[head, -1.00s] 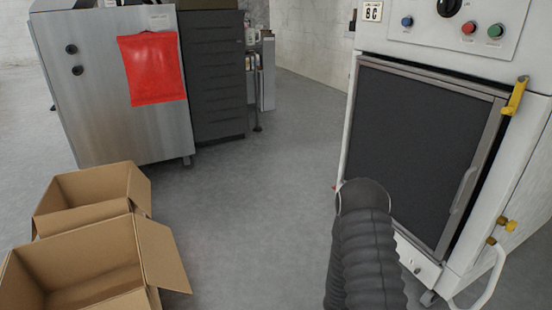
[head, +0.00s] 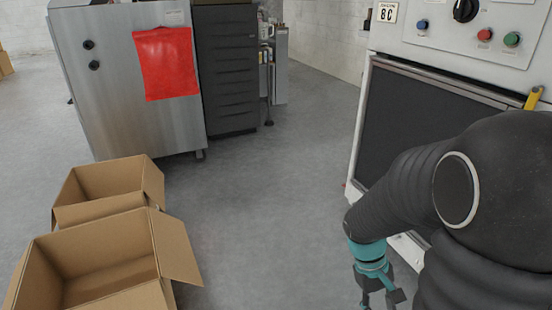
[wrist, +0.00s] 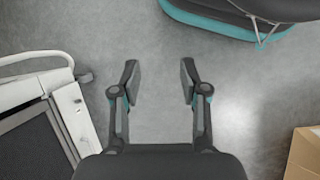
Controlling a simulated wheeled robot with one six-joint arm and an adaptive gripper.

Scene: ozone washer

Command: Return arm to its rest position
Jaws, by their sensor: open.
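My arm, in a black ribbed sleeve, reaches across the right side of the head view and bends downward in front of the white washer (head: 420,45). My gripper (head: 378,303) hangs low at the bottom edge of that view, partly cut off, below a teal wrist collar. In the wrist view my gripper (wrist: 160,82) is open and empty, its two fingers apart over bare grey floor. The washer's dark door (head: 415,115) appears closed, with its right part hidden behind my arm. A corner of the washer (wrist: 70,115) shows at the left of the wrist view.
Two open cardboard boxes (head: 110,185) (head: 95,255) stand on the floor at the left. A steel cabinet (head: 120,110) with a red sheet (head: 166,62) and a dark drawer unit (head: 227,80) stand behind. The floor (head: 265,200) between boxes and washer is clear.

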